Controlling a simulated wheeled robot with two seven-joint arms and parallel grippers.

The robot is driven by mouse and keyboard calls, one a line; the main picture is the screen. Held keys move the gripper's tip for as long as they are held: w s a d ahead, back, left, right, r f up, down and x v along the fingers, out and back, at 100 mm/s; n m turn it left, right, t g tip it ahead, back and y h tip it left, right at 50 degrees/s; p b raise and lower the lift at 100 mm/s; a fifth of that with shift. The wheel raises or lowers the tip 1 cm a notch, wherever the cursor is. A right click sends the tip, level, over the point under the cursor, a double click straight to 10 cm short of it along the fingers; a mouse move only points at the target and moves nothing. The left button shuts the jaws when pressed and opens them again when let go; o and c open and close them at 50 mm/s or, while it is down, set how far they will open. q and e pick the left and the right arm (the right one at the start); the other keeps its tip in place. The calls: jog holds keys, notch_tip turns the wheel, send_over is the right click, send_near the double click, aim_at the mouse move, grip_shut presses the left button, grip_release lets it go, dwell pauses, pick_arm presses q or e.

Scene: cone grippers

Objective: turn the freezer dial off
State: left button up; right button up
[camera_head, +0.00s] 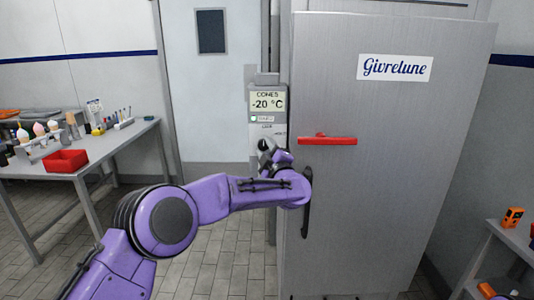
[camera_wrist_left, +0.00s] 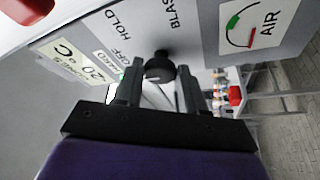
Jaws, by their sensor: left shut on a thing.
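The freezer (camera_head: 400,200) is a tall grey cabinet with a control panel (camera_head: 268,99) on its left edge. The panel display reads CONES -20 °C. My left gripper (camera_head: 268,150) is at the lower part of the panel and hides the dial in the head view. In the left wrist view the black round dial (camera_wrist_left: 159,67) sits between the two fingers of my left gripper (camera_wrist_left: 160,70), which is shut on it. The labels OFF, HOLD and BLAS show around the dial. Its exact setting cannot be told. My right gripper is not in view.
A red handle (camera_head: 327,141) and a dark vertical handle (camera_head: 306,203) are on the freezer front. An AIR gauge (camera_wrist_left: 245,25) is beside the dial. A table (camera_head: 100,150) with a red tray (camera_head: 65,161) and cones stands left. A shelf (camera_head: 510,236) stands at right.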

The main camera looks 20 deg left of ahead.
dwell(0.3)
pick_arm(q)
jog(key=o, duration=1.1)
jog(key=shift+c, duration=0.2)
jog(key=shift+s+d+f, duration=0.15)
jog(key=shift+s+d, duration=0.1)
jog(key=b+v, duration=0.3)
jog(key=v, duration=0.6)
jog(key=shift+s+d, duration=0.2)
jog(key=shift+s, duration=0.15)
